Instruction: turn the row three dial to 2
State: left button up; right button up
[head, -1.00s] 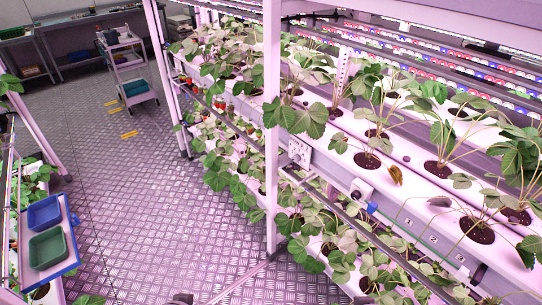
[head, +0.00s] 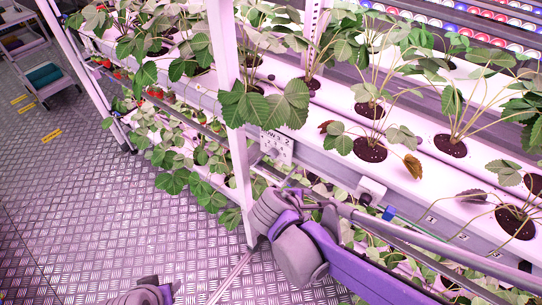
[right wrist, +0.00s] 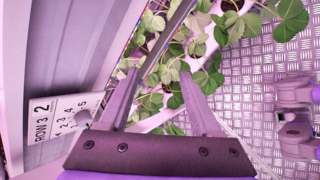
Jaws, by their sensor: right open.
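A white box (head: 371,190) with a blue fitting (head: 389,212) sits on the rack's front, right of the plate. A rail (head: 430,242) runs along the rack. Strawberry plants (head: 265,100) overhang the plate. The metal floor (head: 90,215) at left is open.

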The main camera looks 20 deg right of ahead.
jog(key=w+a+n+t+h+b, duration=0.3)
jog(key=w+a+n+h, duration=0.25)
jog(key=w+n, duration=0.25)
jog(key=n+t+h+b, duration=0.2)
jog(key=n+t, duration=0.1)
jog(key=n, duration=0.2)
send_near(271, 156)
jog(key=x, duration=0.8)
jog(key=shift+w+d, duration=0.1)
jog(key=shift+d, duration=0.05)
grip_shut()
